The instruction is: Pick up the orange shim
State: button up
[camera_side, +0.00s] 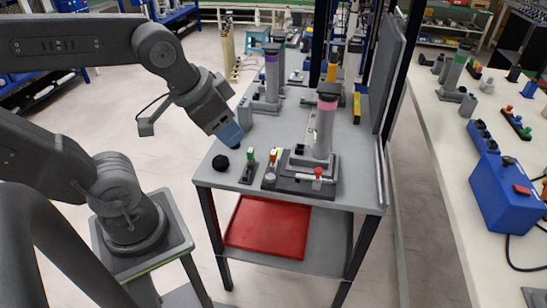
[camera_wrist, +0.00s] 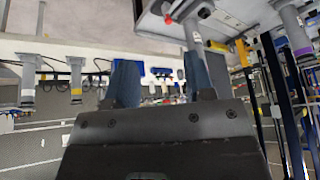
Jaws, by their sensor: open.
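My gripper (camera_side: 231,134) hangs above the left edge of the grey table (camera_side: 230,183) in the side view, with blue fingertips pointing down. In the wrist view its two blue fingers stand apart with nothing between them, so my gripper (camera_wrist: 161,80) is open and empty. I cannot pick out an orange shim for certain. A small yellow-orange upright block (camera_side: 357,107) stands at the back right of the table, well away from my gripper. A similar yellow block (camera_wrist: 243,52) shows at the upper right in the wrist view.
A dark round knob (camera_side: 220,163) and a small green-topped block (camera_side: 248,168) lie near the table's left front. A grey column with a pink band (camera_side: 326,120) stands on a dark base to the right. A tall grey panel (camera_side: 391,80) bounds the right side.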

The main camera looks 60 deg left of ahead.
jog(key=w+a+f+m+g+y, duration=0.15)
jog(key=w+a+f+m, duration=0.3)
jog(key=w+m, duration=0.55)
jog(key=m+y, duration=0.2)
jog(key=m, duration=1.4)
send_near(273, 152)
jog(key=shift+g+h, duration=0.25)
jog(key=shift+g, duration=0.2)
jog(key=x, duration=0.5)
jog(key=shift+w+a+r, duration=0.25)
jog(key=shift+w+a, duration=0.05)
jog(key=shift+w, duration=0.05)
jog(key=shift+x, duration=2.75)
jog(key=shift+d, duration=0.2)
jog(key=shift+c, duration=0.4)
grip_shut()
